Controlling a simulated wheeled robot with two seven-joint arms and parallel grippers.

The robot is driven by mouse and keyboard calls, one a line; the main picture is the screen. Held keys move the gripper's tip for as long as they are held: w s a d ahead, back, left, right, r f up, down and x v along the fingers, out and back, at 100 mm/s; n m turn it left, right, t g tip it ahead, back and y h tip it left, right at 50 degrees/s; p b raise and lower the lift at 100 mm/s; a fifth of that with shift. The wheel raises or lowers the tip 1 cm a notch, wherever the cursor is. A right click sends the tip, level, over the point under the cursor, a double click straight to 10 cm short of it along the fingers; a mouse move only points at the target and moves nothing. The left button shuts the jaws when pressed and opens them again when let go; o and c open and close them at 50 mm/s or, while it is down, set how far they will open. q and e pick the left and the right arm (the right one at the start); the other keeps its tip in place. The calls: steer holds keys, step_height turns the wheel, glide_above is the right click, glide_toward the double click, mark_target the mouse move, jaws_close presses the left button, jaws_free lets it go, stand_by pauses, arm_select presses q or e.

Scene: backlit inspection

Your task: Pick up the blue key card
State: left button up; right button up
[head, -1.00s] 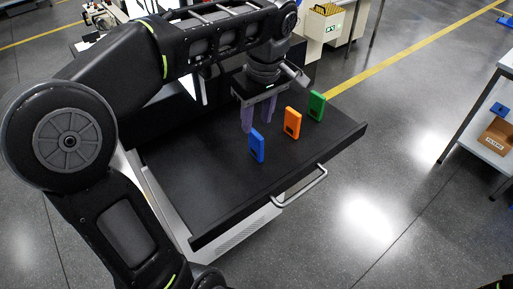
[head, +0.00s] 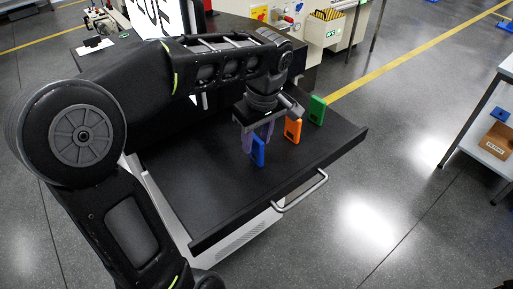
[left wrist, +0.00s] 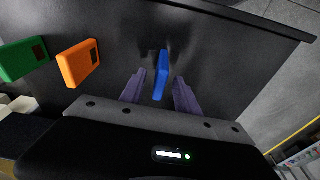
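The blue key card (head: 258,153) stands upright on the black drawer-like tray, the left-most of three cards in the head view. My left gripper (head: 257,143) is above it, fingers pointing down. In the left wrist view the blue card (left wrist: 161,77) shows between the two purple fingers of the left gripper (left wrist: 159,80), with a gap on each side. The fingers are apart and not closed on it. In the head view the card's top is partly hidden by the gripper. My right gripper is not in view.
An orange card (head: 293,131) and a green card (head: 317,109) stand to the right of the blue one. The black tray (head: 205,205) is clear toward its front, with a metal handle (head: 302,192) on its edge. A white shelf (head: 490,160) stands at the far right.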

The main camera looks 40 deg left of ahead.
arm_select(q)
steer(key=shift+c, duration=0.2)
stand_by(0.3)
jaws_close()
stand_by(0.4)
